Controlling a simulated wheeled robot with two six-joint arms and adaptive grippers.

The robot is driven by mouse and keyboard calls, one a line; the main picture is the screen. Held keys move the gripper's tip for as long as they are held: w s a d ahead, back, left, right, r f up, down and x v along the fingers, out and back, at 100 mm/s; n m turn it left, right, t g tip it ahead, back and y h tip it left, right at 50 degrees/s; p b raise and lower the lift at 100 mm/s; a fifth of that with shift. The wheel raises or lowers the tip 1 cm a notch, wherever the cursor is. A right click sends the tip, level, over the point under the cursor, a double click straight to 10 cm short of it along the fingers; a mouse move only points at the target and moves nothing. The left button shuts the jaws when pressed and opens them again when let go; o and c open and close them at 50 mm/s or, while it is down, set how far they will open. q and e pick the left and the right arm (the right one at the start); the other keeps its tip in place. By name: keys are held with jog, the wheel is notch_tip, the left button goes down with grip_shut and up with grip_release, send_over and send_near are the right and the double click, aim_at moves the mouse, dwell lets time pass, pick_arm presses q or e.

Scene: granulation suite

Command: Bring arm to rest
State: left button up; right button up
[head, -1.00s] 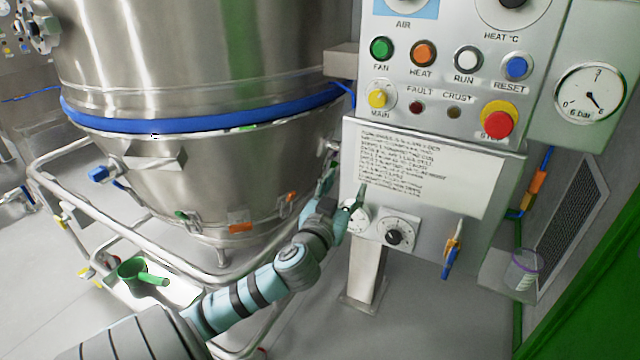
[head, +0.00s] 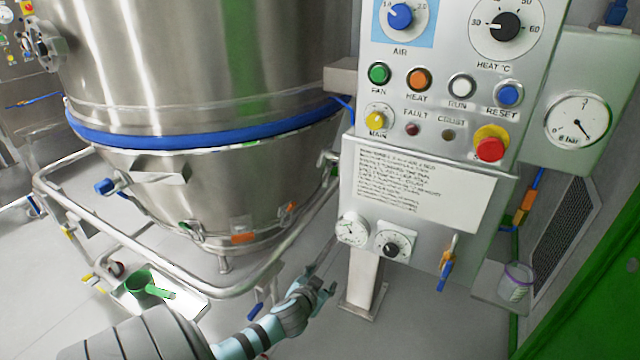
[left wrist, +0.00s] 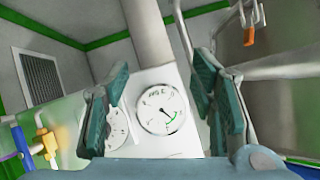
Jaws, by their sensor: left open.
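My left gripper (head: 322,286) is low in the head view, to the left of the grey post under the control panel (head: 428,190). It is open and empty, apart from the panel. In the left wrist view its two teal fingers (left wrist: 160,105) stand wide apart, with a white round gauge (left wrist: 161,108) seen between them and a second dial partly behind the left finger. The gauge also shows on the panel's lower edge in the head view (head: 352,229), beside a black knob (head: 393,243). My right gripper is in neither view.
A large steel vessel (head: 220,60) with a blue band stands on a tubular trolley frame (head: 90,230) at left. A green scoop (head: 145,282) lies on a white tray. A small tub (head: 515,281) sits on a shelf at right. Open floor surrounds the post.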

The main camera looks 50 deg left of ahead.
pick_arm(q)
jog(key=shift+f, duration=0.1)
dwell(0.5)
jog(key=s+d+f+m+g+h+p, duration=0.2)
jog(key=s+d+f+m+g+p, duration=0.15)
jog(key=s+f, duration=1.15)
jog(key=s+d+f+g+h+p, duration=0.1)
jog(key=s+d+f+g, duration=0.1)
jog(key=s+d, duration=0.2)
jog(key=s+d+f+n+g+h+p, duration=0.1)
jog(key=s+d, duration=0.4)
jog(key=s, duration=0.6)
jog(key=s+d+f+g+p, duration=0.2)
jog(key=s+d+f, duration=0.2)
jog(key=s, duration=0.3)
jog(key=shift+s+d+f+g+h+p, duration=0.25)
jog(key=shift+s+d+g+h+p, duration=0.15)
jog(key=shift+d, duration=0.15)
jog(key=shift+n, duration=0.25)
